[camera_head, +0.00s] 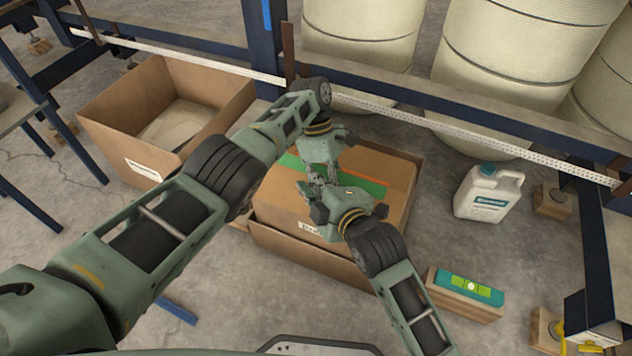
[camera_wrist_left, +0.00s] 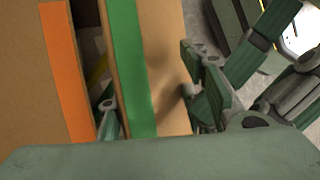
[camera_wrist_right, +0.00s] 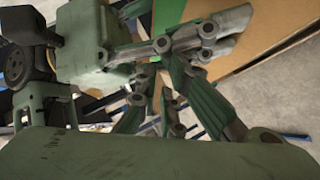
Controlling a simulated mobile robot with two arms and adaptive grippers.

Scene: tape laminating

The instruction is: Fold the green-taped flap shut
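The cardboard box (camera_head: 290,205) stands in the middle of the head view. Its green-taped flap (camera_head: 352,181) is partly hidden by my grippers; in the left wrist view the green tape (camera_wrist_left: 130,70) runs lengthwise along it. A dark gap separates it from the orange-taped flap (camera_wrist_left: 62,70). My left gripper (camera_head: 320,172) is over the box top, its fingers apart, one in the gap and one on the flap's other side. Whether they touch the flap is unclear. My right gripper (camera_head: 318,203) is close beside it at the box's near side; its fingers overlap the left gripper's and their opening is unclear.
An open cardboard box (camera_head: 120,120) stands at the left. Dark frame beams and large pale rolls (camera_head: 365,35) lie behind. Grey floor is clear between the box and jug.

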